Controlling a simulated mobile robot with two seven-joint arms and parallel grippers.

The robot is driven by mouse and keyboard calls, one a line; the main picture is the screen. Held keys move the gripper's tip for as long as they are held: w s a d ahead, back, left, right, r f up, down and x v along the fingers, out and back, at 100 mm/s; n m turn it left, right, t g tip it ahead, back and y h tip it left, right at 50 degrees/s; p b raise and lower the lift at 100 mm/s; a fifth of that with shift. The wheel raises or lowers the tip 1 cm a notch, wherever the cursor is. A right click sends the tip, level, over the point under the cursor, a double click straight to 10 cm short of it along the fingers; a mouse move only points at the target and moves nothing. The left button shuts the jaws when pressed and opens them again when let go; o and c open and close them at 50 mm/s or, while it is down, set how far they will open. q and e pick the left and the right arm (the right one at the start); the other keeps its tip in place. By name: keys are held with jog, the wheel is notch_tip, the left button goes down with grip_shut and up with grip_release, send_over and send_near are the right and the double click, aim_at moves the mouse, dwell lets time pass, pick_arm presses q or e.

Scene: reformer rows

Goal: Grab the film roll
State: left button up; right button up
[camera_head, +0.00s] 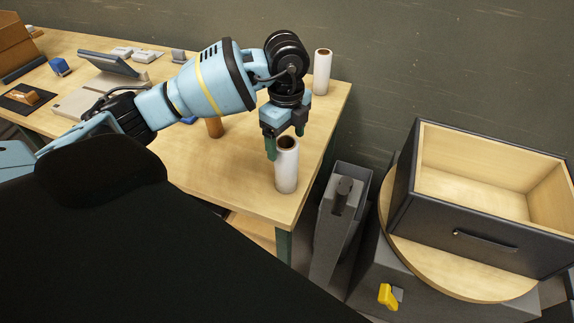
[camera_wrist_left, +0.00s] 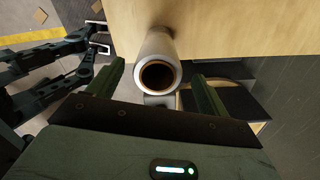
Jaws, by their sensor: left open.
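A white film roll (camera_head: 287,168) with a brown core stands upright near the table's right corner. My left gripper (camera_head: 285,146) is open just above it, with one green finger beside its top on the left. In the left wrist view the roll (camera_wrist_left: 158,72) shows end-on between the two open fingers of my left gripper (camera_wrist_left: 158,88), with gaps on both sides. A second white roll (camera_head: 322,72) stands upright at the table's back right edge. My right gripper does not show in the head view; a dark arm at the left of the wrist view cannot be told clearly.
The wooden table (camera_head: 240,185) is bare around the near roll. A brown cylinder (camera_head: 214,127) stands behind my arm. A grey open bin (camera_head: 340,215) and a dark wood-lined drawer box (camera_head: 480,235) on a round board (camera_head: 460,280) stand right of the table.

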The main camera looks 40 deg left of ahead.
aim_at(286, 158)
pick_arm(q)
jog(key=shift+s+d+f, duration=0.1)
jog(key=shift+s+f, duration=0.05)
jog(key=shift+f, duration=3.15)
jog(key=c, duration=1.2)
jog(key=shift+r, duration=0.15)
jog(key=shift+r, duration=0.5)
notch_tip(286, 158, up, 2)
jog(key=shift+r, duration=0.25)
jog(key=s+d, duration=0.1)
jog(key=s, duration=0.4)
jog(key=s+d+r, duration=0.1)
jog(key=s, duration=0.4)
jog(key=s+d, duration=0.1)
jog(key=s, duration=0.4)
jog(key=shift+s+d+r, duration=0.15)
jog(key=shift+s+d, duration=0.15)
jog(key=shift+d, duration=0.05)
